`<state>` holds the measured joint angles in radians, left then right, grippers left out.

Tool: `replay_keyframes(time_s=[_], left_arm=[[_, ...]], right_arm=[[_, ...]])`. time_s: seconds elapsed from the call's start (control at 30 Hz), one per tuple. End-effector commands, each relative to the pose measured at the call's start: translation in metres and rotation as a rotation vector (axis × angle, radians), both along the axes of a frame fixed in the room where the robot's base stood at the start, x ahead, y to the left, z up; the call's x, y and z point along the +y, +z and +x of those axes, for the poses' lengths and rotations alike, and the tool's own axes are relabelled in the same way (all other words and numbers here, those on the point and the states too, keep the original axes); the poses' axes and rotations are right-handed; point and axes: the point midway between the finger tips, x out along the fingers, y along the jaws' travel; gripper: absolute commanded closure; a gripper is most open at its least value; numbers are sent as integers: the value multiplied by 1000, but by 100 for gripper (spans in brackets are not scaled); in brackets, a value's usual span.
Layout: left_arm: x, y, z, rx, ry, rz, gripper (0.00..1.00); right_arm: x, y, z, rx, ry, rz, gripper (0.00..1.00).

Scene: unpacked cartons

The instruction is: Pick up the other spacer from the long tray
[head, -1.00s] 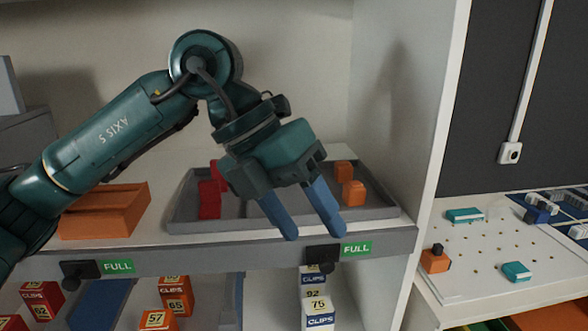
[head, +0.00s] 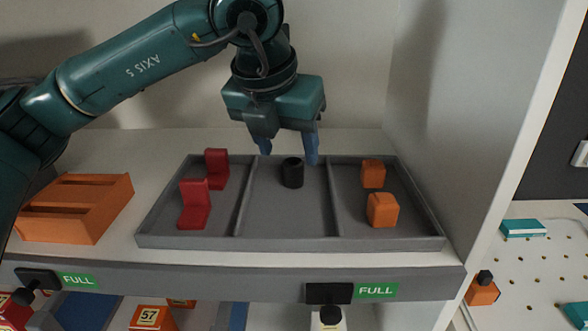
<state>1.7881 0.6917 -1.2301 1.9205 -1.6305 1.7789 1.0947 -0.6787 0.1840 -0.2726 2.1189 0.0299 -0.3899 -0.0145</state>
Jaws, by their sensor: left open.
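The long grey tray (head: 290,243) lies on the shelf and has three compartments. A black cylindrical spacer (head: 292,173) stands upright in the middle compartment, towards its back. My left gripper (head: 287,150) is open with blue fingers pointing down, just above and behind the spacer in the picture. The fingertips appear to lie to either side of the spacer's top, and I cannot tell the exact gap in depth. Two red angled pieces (head: 195,204) are in the left compartment. Two orange blocks (head: 382,210) are in the right compartment. My right gripper is not in view.
An orange slotted block (head: 75,208) stands on the shelf left of the tray. The shelf's white side wall (head: 470,130) rises close to the tray's right. Cartons (head: 154,318) stand below, and a pegboard table (head: 530,260) is at the right.

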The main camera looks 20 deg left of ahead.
Motion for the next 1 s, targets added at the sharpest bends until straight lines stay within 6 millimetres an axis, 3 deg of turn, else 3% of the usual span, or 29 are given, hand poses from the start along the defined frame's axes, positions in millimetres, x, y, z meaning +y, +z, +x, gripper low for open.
replay_keyframes(time_s=[0.17, 0.47, 0.73, 1.0], left_arm=[[0, -9, 7, 3, 0, 0, 45], [0, -44, 29, 3, -1, 0, 45], [0, -49, 31, 1, -1, 0, 45], [0, -49, 31, 1, -1, -2, 65]], right_arm=[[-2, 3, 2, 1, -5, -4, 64], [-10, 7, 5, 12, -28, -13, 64], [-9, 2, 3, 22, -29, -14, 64], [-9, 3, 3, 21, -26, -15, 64]])
